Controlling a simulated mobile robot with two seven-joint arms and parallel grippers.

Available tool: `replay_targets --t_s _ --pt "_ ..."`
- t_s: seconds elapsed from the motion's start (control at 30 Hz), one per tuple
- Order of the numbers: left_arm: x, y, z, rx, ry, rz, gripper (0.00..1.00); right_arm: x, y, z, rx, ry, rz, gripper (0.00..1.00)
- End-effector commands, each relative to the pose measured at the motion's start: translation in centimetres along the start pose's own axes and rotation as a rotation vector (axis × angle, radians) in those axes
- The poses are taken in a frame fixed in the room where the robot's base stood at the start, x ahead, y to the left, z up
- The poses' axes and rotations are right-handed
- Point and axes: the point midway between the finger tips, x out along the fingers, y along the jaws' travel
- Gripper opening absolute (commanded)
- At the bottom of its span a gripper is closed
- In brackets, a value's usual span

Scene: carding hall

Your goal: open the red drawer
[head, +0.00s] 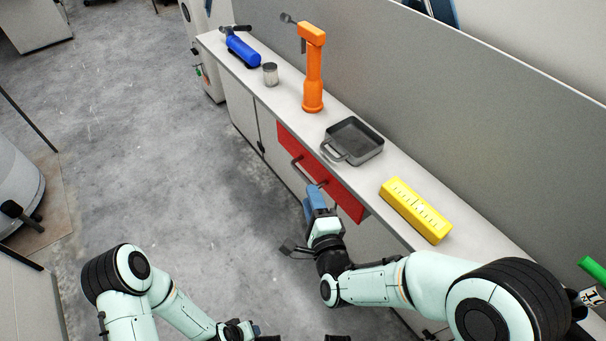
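The red drawer (342,190) is in the front of the long grey counter, below its top. A dark bar handle (299,169) runs along its front. I cannot tell whether the drawer stands slightly out or is flush. My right gripper (314,192), with blue fingers, is at the lower right end of the handle and covers part of it. I cannot tell whether its fingers are around the handle or only beside it. My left gripper (252,332) is low at the bottom edge, away from the drawer; its fingers are hard to make out.
On the counter top (288,102) stand a blue cylinder (243,51), a small jar (270,74), an orange tool (313,75), a dark square pan (353,141) and a yellow block (416,210). A grey partition (430,90) stands behind. The floor (180,150) left of the drawer is clear.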

Motion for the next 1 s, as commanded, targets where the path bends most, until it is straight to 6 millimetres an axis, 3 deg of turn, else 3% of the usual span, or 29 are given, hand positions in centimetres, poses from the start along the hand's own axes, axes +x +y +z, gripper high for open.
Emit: replay_targets --t_s 0.2,0.4,0.83,0.97,1.0 --pt "0.4 -0.1 -0.4 -0.001 0.012 -0.001 0.43 4.8 0.1 0.1 -0.003 -0.001 -0.001 0.38" --pt "0.6 -0.2 -0.7 -0.002 0.021 -0.002 0.43 7.4 0.2 0.0 -0.003 -0.001 0.001 0.38" --pt "0.7 -0.2 -0.8 -0.002 0.025 -0.002 0.43 8.4 0.1 0.0 -0.003 -0.001 0.002 0.38" --pt "0.7 -0.2 -0.8 -0.002 0.025 -0.002 0.43 8.3 0.1 0.0 -0.003 -0.001 0.002 0.00" --pt "0.7 -0.2 -0.8 -0.002 0.025 -0.002 0.43 8.3 0.1 0.0 -0.003 -0.001 0.002 0.00"
